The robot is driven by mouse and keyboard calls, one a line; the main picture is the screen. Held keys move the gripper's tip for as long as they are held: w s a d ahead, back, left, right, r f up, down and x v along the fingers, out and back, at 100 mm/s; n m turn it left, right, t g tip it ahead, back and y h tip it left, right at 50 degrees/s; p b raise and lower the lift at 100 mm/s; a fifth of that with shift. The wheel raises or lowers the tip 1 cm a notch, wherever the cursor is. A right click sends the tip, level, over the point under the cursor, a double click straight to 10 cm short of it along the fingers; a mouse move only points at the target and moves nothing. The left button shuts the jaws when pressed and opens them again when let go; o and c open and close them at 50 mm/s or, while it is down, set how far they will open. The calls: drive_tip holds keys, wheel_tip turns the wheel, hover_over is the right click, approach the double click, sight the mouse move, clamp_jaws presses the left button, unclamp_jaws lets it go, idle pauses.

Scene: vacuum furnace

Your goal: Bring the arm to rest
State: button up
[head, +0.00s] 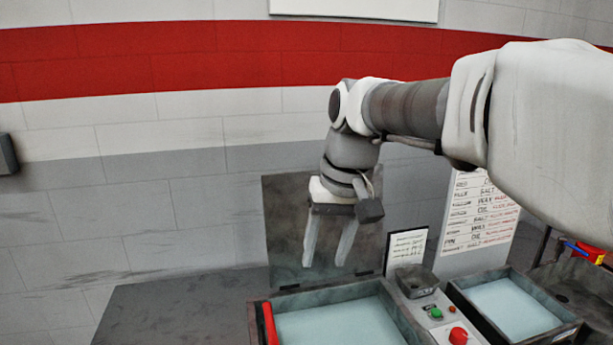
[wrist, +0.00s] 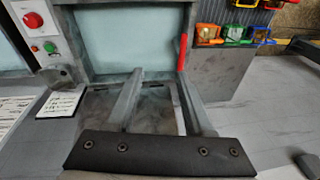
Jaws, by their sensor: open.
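My gripper (head: 328,240) hangs pointing down in the head view, its two fingers apart with nothing between them. It is above the back edge of an open tank (head: 345,292) with a pale blue surface inside, in front of the tank's raised dark lid (head: 285,215). In the wrist view my gripper (wrist: 160,95) shows two spread grey fingers, with the tank's pale surface (wrist: 130,40) beyond them. My arm reaches in from the right of the head view.
A control panel with a red button (head: 458,336) and a green button (head: 436,313) stands beside the tank. A second tank (head: 510,305) is at right. A red handle (head: 270,325) is at the tank's left. Colored bins (wrist: 235,33) show in the wrist view. The left surface (head: 170,310) is clear.

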drive_tip(key=s+d+f+m+t+h, duration=0.1)
drive_tip(key=s+d+f+t, duration=0.3)
drive_tip(key=s+d, duration=0.7)
drive_tip(key=shift+s+d+f+m+h, duration=0.15)
drive_tip(key=shift+s+f+m+h, duration=0.3)
drive_tip(key=shift+s+f, duration=1.2)
drive_tip(key=shift+s+r, duration=0.5)
drive_tip(key=shift+r, duration=0.05)
